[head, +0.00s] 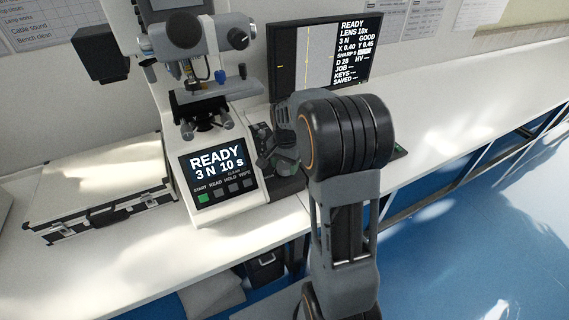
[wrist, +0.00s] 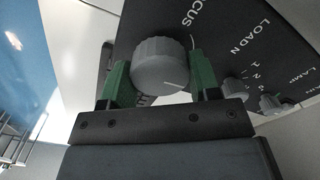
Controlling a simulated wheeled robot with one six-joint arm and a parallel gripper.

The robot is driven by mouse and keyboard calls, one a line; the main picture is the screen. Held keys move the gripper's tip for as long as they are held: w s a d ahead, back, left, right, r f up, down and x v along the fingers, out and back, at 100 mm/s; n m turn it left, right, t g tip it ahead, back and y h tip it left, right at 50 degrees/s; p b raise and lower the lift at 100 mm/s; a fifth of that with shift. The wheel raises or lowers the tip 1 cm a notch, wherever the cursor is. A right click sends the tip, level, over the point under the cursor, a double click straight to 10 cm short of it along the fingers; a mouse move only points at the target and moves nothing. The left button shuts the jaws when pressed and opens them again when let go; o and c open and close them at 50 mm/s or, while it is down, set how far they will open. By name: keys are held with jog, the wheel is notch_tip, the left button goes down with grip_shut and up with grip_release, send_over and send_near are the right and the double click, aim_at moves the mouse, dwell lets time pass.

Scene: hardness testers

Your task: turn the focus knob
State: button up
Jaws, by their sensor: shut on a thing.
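The focus knob (wrist: 162,64) is a grey ribbed round knob with a white pointer line, on a dark panel partly lettered "CUS" in the wrist view. My gripper (wrist: 159,60) has its two green fingers on either side of the knob and is shut on it. In the head view my gripper (head: 283,160) is low over the dark control box (head: 288,184), right of the tester. The knob itself is hidden there behind my gripper and arm.
Smaller LOAD and LAMP knobs (wrist: 269,103) sit beside the right finger. The hardness tester (head: 220,155) reads "READY 3 N 10 s". A monitor (head: 320,50) stands behind, showing "SHARP". A silver case (head: 100,195) lies at left. The bench (head: 470,100) is clear at right.

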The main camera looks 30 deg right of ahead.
aim_at(285, 164)
jog(key=shift+m, duration=0.3)
jog(key=o, duration=0.9)
notch_tip(285, 164, up, 14)
jog(key=shift+f+p, duration=0.1)
jog(key=shift+p, duration=0.35)
